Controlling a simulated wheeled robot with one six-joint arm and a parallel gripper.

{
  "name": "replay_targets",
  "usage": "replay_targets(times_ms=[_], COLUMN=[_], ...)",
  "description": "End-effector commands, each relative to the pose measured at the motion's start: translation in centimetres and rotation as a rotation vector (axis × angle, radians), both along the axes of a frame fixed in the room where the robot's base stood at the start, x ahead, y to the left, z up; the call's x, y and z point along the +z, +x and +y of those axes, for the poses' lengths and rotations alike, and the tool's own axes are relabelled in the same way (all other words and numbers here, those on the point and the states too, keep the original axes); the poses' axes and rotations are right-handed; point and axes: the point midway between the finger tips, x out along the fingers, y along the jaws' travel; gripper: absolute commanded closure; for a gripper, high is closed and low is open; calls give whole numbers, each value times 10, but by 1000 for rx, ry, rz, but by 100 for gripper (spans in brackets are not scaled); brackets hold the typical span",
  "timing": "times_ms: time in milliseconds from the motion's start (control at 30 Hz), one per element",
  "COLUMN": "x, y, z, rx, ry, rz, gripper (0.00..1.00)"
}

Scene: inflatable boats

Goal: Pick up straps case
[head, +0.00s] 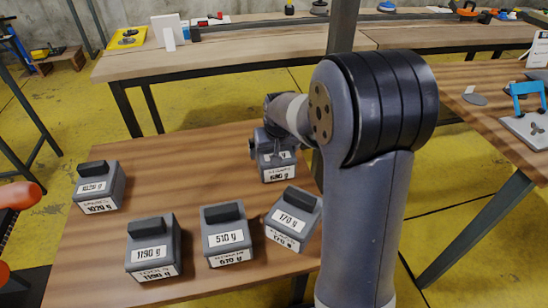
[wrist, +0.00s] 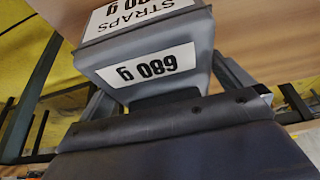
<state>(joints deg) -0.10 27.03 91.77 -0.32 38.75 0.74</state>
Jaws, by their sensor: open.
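The straps case (head: 278,172) is a small grey box with white labels, standing at the far right part of the brown table. In the wrist view the straps case (wrist: 155,60) fills the upper middle, its labels reading "STRAPS" and "680 g" upside down. My gripper (head: 270,148) is at the top of this case. In the wrist view my gripper (wrist: 165,92) is open, with one finger on each side of the case's upper part. Whether the fingers touch it I cannot tell. The case's handle is mostly hidden by my gripper.
Other grey cases share the table (head: 180,160): 1020 g (head: 99,188), 1190 g (head: 153,248), 510 g (head: 227,236) and 170 g (head: 293,220), the last closest to the straps case. The table's middle is clear. A workbench (head: 270,45) stands behind.

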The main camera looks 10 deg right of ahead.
Motion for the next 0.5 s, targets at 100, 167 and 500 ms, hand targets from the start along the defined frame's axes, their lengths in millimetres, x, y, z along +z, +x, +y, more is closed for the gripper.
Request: replay_targets(times_ms=[100,167,500], x=[-1,-1,-1], y=[1,1,1], z=[0,0,0], rx=[0,0,0], ry=[0,0,0], rz=[-1,-1,-1], gripper=[0,0,23])
